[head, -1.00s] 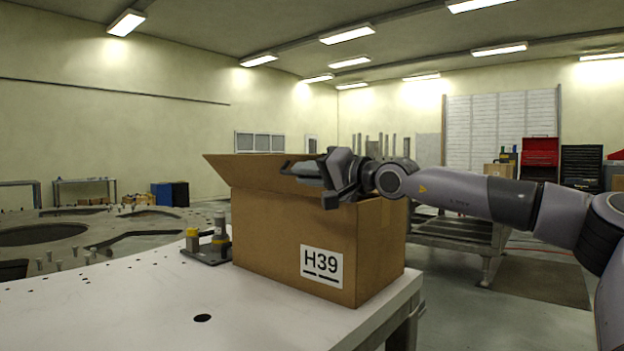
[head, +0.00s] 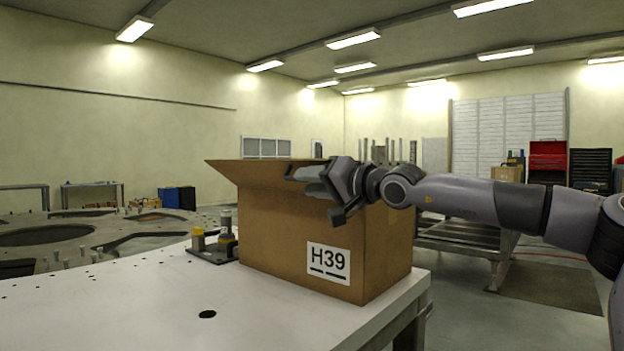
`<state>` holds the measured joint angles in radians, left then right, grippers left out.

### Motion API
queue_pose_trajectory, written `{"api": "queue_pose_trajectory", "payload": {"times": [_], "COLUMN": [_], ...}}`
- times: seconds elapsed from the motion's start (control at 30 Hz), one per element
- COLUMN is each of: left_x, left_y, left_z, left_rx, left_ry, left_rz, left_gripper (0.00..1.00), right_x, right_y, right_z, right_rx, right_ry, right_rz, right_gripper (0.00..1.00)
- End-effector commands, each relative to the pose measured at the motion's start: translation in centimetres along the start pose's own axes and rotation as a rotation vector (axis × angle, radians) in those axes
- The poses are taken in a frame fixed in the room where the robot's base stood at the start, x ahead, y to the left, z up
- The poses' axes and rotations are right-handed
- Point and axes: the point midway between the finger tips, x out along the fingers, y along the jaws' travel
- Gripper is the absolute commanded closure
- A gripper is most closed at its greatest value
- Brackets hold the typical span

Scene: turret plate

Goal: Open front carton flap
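A brown cardboard carton (head: 290,232) with a white H39 label (head: 328,263) stands on the white table. One flap (head: 262,174) at its upper left is raised and leans outward. My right gripper (head: 298,176) is at the carton's top, in front of that flap, with its fingers pointing left. A gap shows between its fingers, and I see nothing held there. The gripper hides part of the top edge, and the other flaps and the inside cannot be made out. My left gripper is not in view.
A large metal plate with cutouts (head: 50,238) lies behind at left.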

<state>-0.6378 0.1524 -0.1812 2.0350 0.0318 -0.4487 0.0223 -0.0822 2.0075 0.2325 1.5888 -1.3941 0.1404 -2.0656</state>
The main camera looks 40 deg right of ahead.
Motion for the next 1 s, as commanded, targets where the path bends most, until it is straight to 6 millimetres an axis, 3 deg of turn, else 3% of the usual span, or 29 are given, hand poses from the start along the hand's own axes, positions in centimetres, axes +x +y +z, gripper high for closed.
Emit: {"api": "queue_pose_trajectory", "payload": {"times": [0.47, 1.0], "left_x": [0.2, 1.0], "left_y": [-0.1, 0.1], "left_z": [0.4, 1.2], "left_rx": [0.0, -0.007], "left_ry": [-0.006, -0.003], "left_rz": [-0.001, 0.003], "left_gripper": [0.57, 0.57], "right_x": [-0.4, -4.5], "right_y": [-0.5, -0.4], "right_z": [-0.2, -0.1], "right_rx": [-0.006, -0.005], "right_ry": [0.006, 0.007], "right_rz": [-0.011, -0.013], "right_gripper": [0.63, 0.63]}}
